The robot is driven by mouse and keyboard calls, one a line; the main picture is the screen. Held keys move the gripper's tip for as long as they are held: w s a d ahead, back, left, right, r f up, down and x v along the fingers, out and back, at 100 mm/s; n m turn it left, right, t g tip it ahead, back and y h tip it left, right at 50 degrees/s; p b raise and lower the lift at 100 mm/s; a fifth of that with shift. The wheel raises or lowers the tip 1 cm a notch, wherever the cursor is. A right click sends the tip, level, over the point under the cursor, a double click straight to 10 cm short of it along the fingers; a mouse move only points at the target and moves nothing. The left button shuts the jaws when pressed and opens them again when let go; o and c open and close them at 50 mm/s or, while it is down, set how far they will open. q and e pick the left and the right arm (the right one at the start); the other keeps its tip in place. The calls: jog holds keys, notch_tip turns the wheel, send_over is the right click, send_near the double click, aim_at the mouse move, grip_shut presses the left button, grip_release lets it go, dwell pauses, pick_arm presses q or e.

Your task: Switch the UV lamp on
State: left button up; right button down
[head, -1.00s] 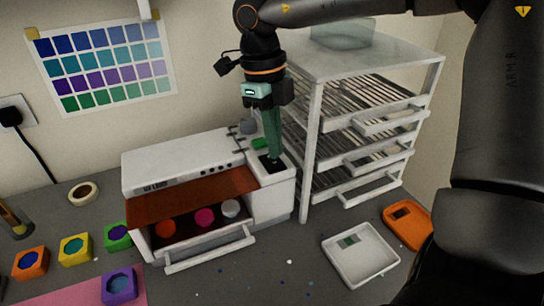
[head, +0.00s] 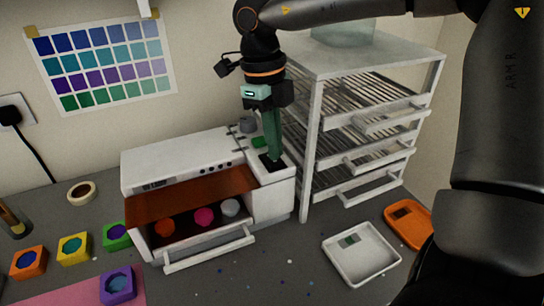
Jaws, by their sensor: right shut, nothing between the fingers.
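The UV lamp (head: 180,163) is a white box with an orange-brown front shield (head: 190,197) and an open drawer (head: 212,250) below it. An orange, a pink and a white round piece sit inside behind the drawer front. A side panel on its right carries a green button (head: 260,142) and a dark switch area (head: 270,164). My right gripper (head: 273,158) is shut and empty, pointing down with its green fingertips at the dark switch area. I cannot tell whether they touch it or whether the lamp is lit. My left gripper is not in view.
A white drying rack (head: 311,150) stands close to the right of the lamp. A white tray (head: 345,270) and an orange tray (head: 420,238) lie at the front right. Several coloured moulds (head: 74,248) and a tape roll (head: 81,193) are on the left.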

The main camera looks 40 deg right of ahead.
jog(key=shift+f+b, duration=0.4)
jog(key=shift+f, duration=0.15)
jog(key=shift+r, duration=0.1)
jog(key=shift+r+p, duration=2.7)
jog(key=shift+r, duration=0.8)
jog(key=shift+f, duration=0.1)
